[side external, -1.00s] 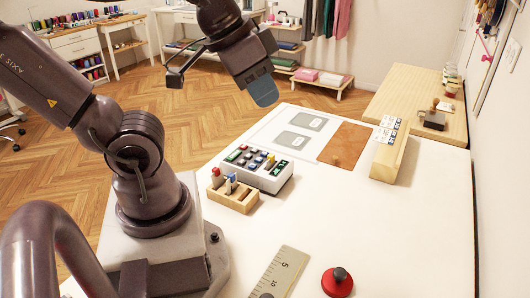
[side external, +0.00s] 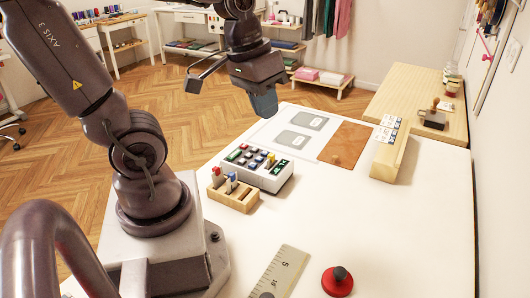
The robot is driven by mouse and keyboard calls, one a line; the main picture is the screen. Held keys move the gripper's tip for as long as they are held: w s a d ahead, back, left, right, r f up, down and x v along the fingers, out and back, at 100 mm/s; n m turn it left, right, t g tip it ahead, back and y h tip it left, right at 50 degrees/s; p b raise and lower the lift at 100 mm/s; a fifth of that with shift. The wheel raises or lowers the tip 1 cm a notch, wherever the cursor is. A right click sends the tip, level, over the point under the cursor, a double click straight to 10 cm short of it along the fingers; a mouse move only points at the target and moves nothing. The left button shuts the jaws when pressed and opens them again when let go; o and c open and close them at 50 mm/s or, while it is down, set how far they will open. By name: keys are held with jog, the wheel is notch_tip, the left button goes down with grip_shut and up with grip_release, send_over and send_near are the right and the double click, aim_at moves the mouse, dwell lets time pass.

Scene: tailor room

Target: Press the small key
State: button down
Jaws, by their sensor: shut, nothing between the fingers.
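A white box with several coloured keys (side external: 257,168) stands on the white table, near its left edge. Its top carries green, red, blue and dark keys of different sizes; at this scale I cannot tell for certain which one is the small key. My gripper (side external: 265,106) is shut and empty. It points down in the air above and behind the key box, apart from it and from the table.
A wooden holder (side external: 233,196) with small upright items stands in front of the key box. Grey pads (side external: 302,131), a brown mat (side external: 346,144) and a wooden block (side external: 390,158) lie farther back. A ruler (side external: 280,273) and red knob (side external: 337,281) are in front. The table's right side is clear.

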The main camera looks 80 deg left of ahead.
jog(key=w+a+f+n+h, duration=0.25)
jog(key=a+f+n, duration=0.25)
jog(key=n, duration=0.4)
jog(key=n+t+y, duration=0.3)
jog(key=n+t, duration=0.3)
jog(key=n, duration=2.5)
send_over(264, 151)
notch_tip(264, 151, down, 8)
jog(key=shift+f, duration=0.15)
jog(key=shift+f, duration=4.4)
jog(key=shift+f, duration=0.1)
jog(key=shift+f, duration=0.3)
